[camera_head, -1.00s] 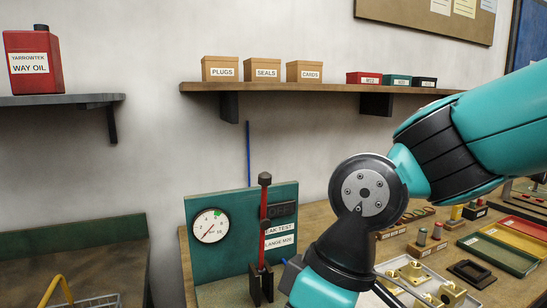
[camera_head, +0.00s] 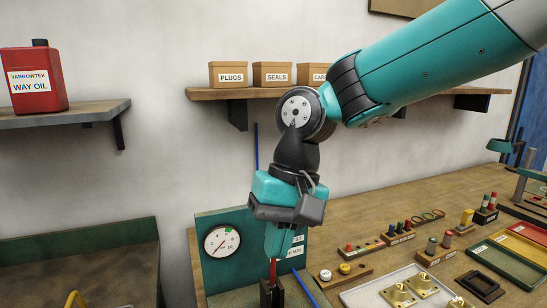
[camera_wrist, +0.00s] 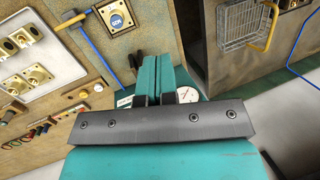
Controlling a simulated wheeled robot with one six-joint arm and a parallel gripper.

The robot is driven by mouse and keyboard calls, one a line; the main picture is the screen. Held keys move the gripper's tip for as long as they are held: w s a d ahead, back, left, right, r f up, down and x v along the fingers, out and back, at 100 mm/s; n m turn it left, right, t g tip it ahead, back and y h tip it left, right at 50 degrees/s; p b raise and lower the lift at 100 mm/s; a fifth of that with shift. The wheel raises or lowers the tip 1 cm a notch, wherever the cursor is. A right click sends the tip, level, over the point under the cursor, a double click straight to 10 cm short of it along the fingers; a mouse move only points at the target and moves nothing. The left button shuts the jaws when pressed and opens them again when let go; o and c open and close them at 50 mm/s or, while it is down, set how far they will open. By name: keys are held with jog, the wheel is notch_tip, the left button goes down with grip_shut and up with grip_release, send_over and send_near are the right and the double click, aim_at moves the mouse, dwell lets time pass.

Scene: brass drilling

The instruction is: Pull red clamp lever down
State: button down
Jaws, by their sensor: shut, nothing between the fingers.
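The red clamp lever (camera_head: 272,267) shows only as a short red piece above its black bracket (camera_head: 271,293), at the foot of the green leak test panel (camera_head: 212,271). The rest of the lever is hidden behind my gripper (camera_head: 277,250), so I cannot tell its tilt or whether the gripper touches it. My gripper points down in front of the panel, over the lever's place. In the wrist view my gripper (camera_wrist: 158,60) has its teal fingers together with nothing seen between them. I cannot make out the lever in the wrist view.
The round gauge (camera_head: 222,243) is left of my gripper. A blue rod (camera_head: 303,287) lies beside the bracket. A white tray (camera_head: 355,297) with brass parts is to the right. A shelf (camera_head: 205,94) with boxes is above. A wire basket (camera_wrist: 243,28) shows in the wrist view.

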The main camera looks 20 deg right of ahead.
jog(key=w+d+r+m+g+h+p, duration=0.1)
jog(key=w+d+r+m+p, duration=0.1)
jog(key=w+m, duration=0.4)
jog(key=w+d+r+m+h+p, duration=0.1)
jog(key=w+d+r+m+p, duration=0.1)
jog(key=w+r+m+p, duration=0.3)
jog(key=w+d+r+m+g+p, duration=0.1)
jog(key=w+d+r+m+p, duration=0.1)
jog(key=w+r+m+p, duration=0.2)
jog(key=w+m+p, duration=0.3)
jog(key=w, duration=0.3)
jog(key=shift+d+g+h, duration=0.2)
jog(key=shift+g+h, duration=0.1)
jog(key=shift+h, duration=0.1)
jog(key=shift+r, duration=0.1)
jog(key=s+a+f+b, duration=0.1)
jog(key=s+f+b, duration=0.6)
jog(key=f, duration=0.3)
jog(key=shift+a, duration=0.15)
jog(key=shift+s+a, duration=0.1)
